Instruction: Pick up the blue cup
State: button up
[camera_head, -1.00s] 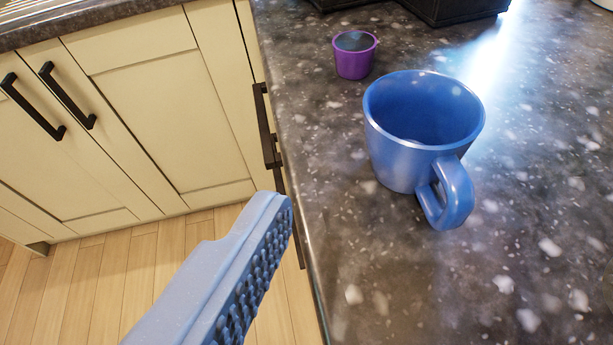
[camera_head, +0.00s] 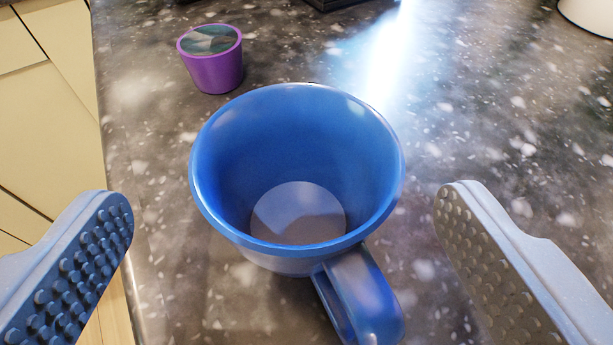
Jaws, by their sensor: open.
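The blue cup (camera_head: 225,200) stands upright on the dark speckled countertop in the middle of the view. I look down into it and see a pale grey disc at its bottom. Its handle (camera_head: 362,300) points down toward me and slightly right. My gripper (camera_head: 285,205) is open, with one studded finger to the left of the cup and the other to the right. Both fingers are apart from the cup, with clear gaps on each side, and nothing is between them in contact.
A small purple cup (camera_head: 215,72) with a dark top stands behind and left of the blue cup. The speckled countertop (camera_head: 480,120) is clear to the right. Its edge runs along the left, beside cream cabinets (camera_head: 45,130). A white object (camera_head: 590,15) is at the top right.

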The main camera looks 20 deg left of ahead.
aim_at(295, 134)
jog(key=x, duration=0.3)
jog(key=shift+w+d+f, duration=0.1)
jog(key=shift+w+f, duration=0.05)
jog(key=shift+w, duration=0.1)
jog(key=shift+w+a+f, duration=0.25)
jog(key=shift+w, duration=0.15)
jog(key=c, duration=1.2)
